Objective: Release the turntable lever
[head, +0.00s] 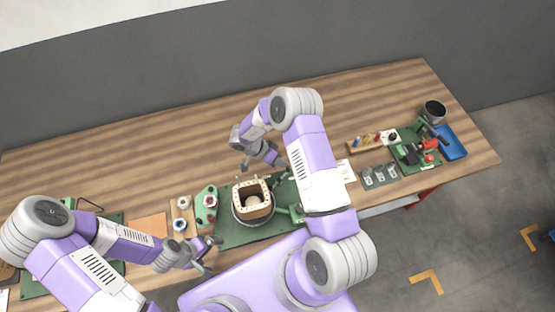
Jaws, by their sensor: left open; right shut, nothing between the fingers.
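The turntable (239,219) is a round grey disc on a green board (232,237) at the middle of the bench. A square tan coil frame (252,203) with a pale core stands on it. A green part (283,211) sticks out at its right side. A dark bar lies at the upper right of the coil, beneath my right gripper; I cannot tell which of these is the lever. My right gripper (270,163) is shut and empty, above the back right of the turntable. My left gripper (210,254) is open and empty, in front and left of the green board.
A small green plate with knobs (206,203) and a strip with white round parts (181,211) stand left of the turntable. At right are a grey tool plate (380,175), another green board, a blue tray (453,142) and a black cup (433,111). The back left bench is clear.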

